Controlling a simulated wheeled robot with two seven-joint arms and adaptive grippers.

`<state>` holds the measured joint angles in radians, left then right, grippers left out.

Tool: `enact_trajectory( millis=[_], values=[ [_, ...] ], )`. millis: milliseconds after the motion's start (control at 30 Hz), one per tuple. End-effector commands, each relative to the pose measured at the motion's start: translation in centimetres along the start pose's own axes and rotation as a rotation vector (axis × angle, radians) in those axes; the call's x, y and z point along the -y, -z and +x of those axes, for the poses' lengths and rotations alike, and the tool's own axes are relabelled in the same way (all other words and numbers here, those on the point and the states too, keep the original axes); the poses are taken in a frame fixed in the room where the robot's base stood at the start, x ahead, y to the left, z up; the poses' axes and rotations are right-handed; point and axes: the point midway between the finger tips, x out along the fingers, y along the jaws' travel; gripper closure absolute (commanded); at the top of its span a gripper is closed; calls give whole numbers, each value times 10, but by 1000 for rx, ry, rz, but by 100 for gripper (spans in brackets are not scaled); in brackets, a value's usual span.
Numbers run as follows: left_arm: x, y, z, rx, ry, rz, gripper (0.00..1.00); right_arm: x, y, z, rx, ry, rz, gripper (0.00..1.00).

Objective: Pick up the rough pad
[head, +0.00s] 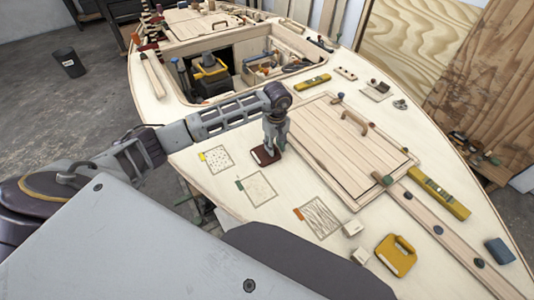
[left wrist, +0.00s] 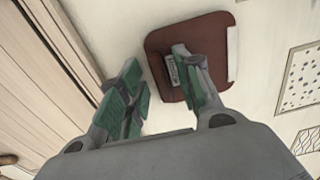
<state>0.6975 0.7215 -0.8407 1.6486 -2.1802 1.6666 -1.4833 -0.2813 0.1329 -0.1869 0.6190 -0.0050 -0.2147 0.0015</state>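A flat red-brown pad (head: 266,156) with rounded corners lies on the pale plywood deck; I take it for the rough pad, though its texture is too small to tell. My left gripper (head: 274,142) is just over it, pointing down. In the left wrist view the pad (left wrist: 158,45) has a pale strip along one edge and a small printed label. My left gripper (left wrist: 160,88) is open there: one green-padded finger overlaps the pad, the other is beside it over bare deck. I cannot tell whether the fingers touch it. My right gripper is not in view.
Square panels with dots (head: 216,159), faint marks (head: 257,189) and wavy lines (head: 319,217) lie nearby. A raised plank hatch (head: 335,150) with a handle is close on the right. An open compartment (head: 225,52) with tools lies behind. A yellow case (head: 396,255) sits front right.

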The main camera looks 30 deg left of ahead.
Motion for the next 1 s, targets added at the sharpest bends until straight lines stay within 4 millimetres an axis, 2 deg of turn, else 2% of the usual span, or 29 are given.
enact_trajectory(
  millis=[33, 200, 233, 667, 833, 1000],
  values=[
    [0, 0, 0, 0, 0, 0, 77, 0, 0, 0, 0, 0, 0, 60],
    [0, 0, 0, 0, 0, 0, 98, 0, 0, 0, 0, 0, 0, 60],
    [0, 0, 0, 0, 0, 0, 100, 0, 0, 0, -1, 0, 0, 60],
    [0, 0, -4, -1, -1, 0, 100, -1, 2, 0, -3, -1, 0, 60],
    [0, 1, -17, -2, -2, -1, 100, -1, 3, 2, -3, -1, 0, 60],
    [-1, 1, -39, -2, -3, 1, 100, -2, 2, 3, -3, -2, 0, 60]
  ],
)
